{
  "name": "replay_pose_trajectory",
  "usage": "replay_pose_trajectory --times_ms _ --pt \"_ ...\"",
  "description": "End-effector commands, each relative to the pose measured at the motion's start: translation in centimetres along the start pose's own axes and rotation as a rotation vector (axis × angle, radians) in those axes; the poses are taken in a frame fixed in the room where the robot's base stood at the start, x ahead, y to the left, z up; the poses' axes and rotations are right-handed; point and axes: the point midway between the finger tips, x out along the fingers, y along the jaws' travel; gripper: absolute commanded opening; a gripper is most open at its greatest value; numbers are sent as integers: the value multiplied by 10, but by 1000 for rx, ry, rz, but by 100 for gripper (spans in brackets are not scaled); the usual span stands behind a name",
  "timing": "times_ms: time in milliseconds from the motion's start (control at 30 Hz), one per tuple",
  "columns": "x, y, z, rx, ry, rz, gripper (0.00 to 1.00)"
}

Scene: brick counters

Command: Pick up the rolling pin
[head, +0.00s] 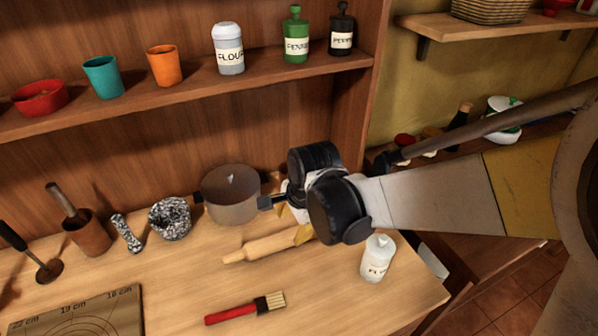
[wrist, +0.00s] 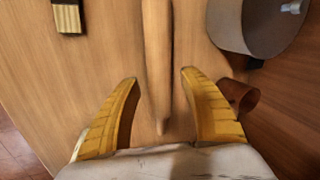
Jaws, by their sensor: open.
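The rolling pin (head: 264,246) is pale wood and lies on the wooden counter in front of the metal pot. In the wrist view the rolling pin (wrist: 157,60) runs up the picture, with one handle end between the two yellow fingers. My gripper (wrist: 160,78) is open, one finger on each side of the pin, and neither finger visibly touches it. In the head view my gripper (head: 304,235) is over the pin's right end, mostly hidden behind my arm, and that end of the pin is covered.
A metal pot (head: 230,205) stands close behind the pin. A red-handled brush (head: 245,308) lies in front, and a white bottle (head: 377,258) stands to the right near the counter edge. A speckled mortar (head: 171,219) is farther left. A shelf (head: 200,88) hangs above.

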Motion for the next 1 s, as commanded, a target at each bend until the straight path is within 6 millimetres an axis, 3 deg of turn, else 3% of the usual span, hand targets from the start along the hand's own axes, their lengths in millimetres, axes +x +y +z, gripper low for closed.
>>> replay_pose_trajectory --times_ms 100,367,600,867,1000 --pt "22 1 0 -1 0 0 52" --pt "40 1 0 -2 1 -1 52" --pt "78 2 1 -3 1 -1 52" --pt "82 2 1 -2 1 -1 52" --pt "81 2 1 -2 1 -1 14"
